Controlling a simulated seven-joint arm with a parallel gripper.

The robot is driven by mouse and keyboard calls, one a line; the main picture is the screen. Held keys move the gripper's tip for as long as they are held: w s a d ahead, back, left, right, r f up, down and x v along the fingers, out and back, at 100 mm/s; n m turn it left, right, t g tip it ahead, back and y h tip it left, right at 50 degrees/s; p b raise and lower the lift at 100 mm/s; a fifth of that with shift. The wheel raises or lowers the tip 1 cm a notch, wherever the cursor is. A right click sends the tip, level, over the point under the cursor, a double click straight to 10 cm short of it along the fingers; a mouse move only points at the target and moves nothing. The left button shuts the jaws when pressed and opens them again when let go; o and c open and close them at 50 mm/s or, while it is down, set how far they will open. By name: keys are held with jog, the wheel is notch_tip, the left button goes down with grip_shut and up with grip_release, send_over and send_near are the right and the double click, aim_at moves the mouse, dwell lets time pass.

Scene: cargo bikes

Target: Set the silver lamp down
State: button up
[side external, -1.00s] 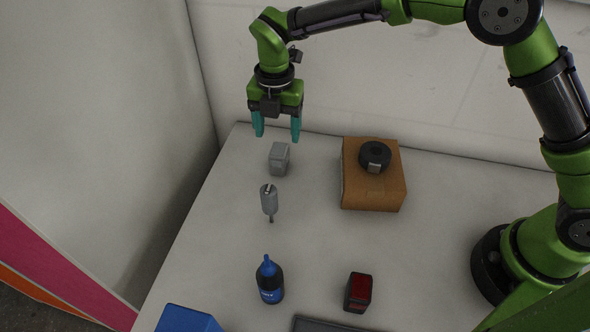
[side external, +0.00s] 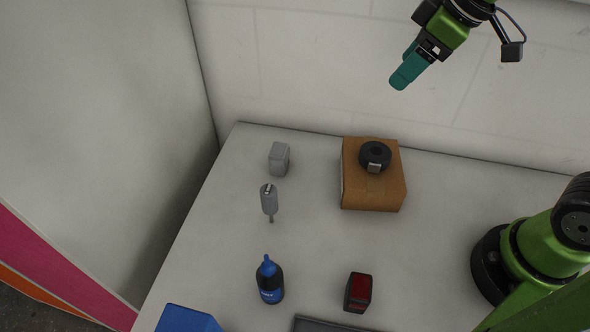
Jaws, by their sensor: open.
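The silver lamp is most likely the small grey block-shaped item (side external: 279,159) standing on the white table near its back left corner. A grey cylindrical item with a thin stem (side external: 269,200) lies or stands just in front of it; I cannot tell which. My gripper (side external: 400,80) is high at the upper right of the side view, away from both and above the cardboard box. Its teal fingers are seen edge-on and overlap. It is open, with nothing visible in it.
A cardboard box (side external: 372,192) carries a black roll (side external: 375,155). Nearer stand a blue-capped bottle (side external: 269,281), a red and black lamp-like item (side external: 358,292), a blue object (side external: 187,319) and a dark tray edge (side external: 330,325). The table's middle is clear.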

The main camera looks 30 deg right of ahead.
jog(key=s+d+f+m+t, duration=0.2)
jog(key=s+d+m, duration=0.2)
jog(key=s+m, duration=0.4)
jog(key=shift+m+t, duration=0.3)
jog(key=shift+m, duration=0.8)
